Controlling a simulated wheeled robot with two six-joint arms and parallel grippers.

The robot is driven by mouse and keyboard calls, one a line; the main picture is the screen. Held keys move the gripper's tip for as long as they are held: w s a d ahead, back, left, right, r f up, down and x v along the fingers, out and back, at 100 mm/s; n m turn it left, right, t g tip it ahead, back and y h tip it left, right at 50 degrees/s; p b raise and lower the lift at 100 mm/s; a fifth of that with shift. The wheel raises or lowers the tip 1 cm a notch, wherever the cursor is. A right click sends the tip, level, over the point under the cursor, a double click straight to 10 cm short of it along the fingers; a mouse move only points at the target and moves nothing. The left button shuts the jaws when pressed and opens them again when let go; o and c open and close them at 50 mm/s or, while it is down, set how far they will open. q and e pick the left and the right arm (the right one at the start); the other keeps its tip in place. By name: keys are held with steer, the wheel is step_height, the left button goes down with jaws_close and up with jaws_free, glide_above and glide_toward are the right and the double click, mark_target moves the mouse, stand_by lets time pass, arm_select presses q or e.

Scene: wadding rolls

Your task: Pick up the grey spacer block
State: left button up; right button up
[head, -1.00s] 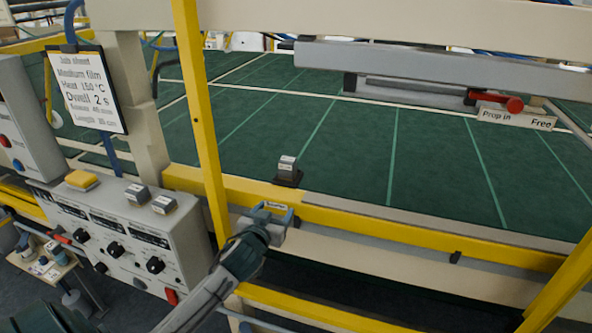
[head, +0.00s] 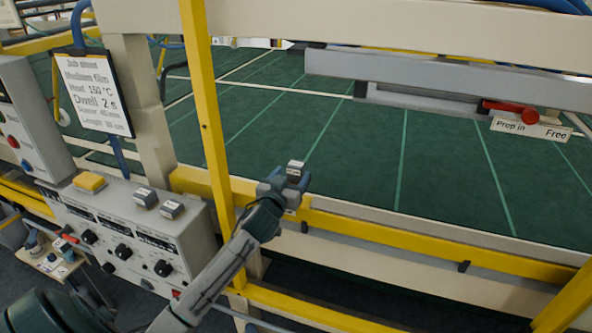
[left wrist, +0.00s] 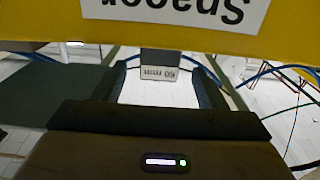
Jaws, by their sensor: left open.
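The grey spacer block (head: 296,165) with a white label on top stands at the yellow front rail of the press, by the green bed. In the left wrist view the block (left wrist: 160,58) shows a label that reads 60 mm, upside down. My left gripper (head: 287,181) is open at the block. In the left wrist view its fingers (left wrist: 160,80) stand on either side of the block, with a gap on each side. The block's foot is hidden by the gripper in the head view. My right gripper is not in view.
Two more small grey blocks (head: 158,203) and a yellow block (head: 89,182) sit on the control box (head: 125,235). A yellow upright (head: 208,120) stands left of my gripper. A grey bar (head: 440,82) with a red handle (head: 512,110) hangs over the green bed (head: 450,165).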

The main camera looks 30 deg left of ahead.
mark_target(294, 172)
arm_select(q)
steer(key=p+x, duration=0.2)
steer(key=x, duration=0.1)
steer(key=shift+w+r, duration=0.2)
steer(key=shift+w+f, duration=0.15)
steer(key=shift+w, duration=0.4)
steer(key=shift+a+f, duration=0.1)
steer(key=shift+a, duration=0.05)
steer(key=c, duration=0.9)
steer(key=shift+c, duration=1.2)
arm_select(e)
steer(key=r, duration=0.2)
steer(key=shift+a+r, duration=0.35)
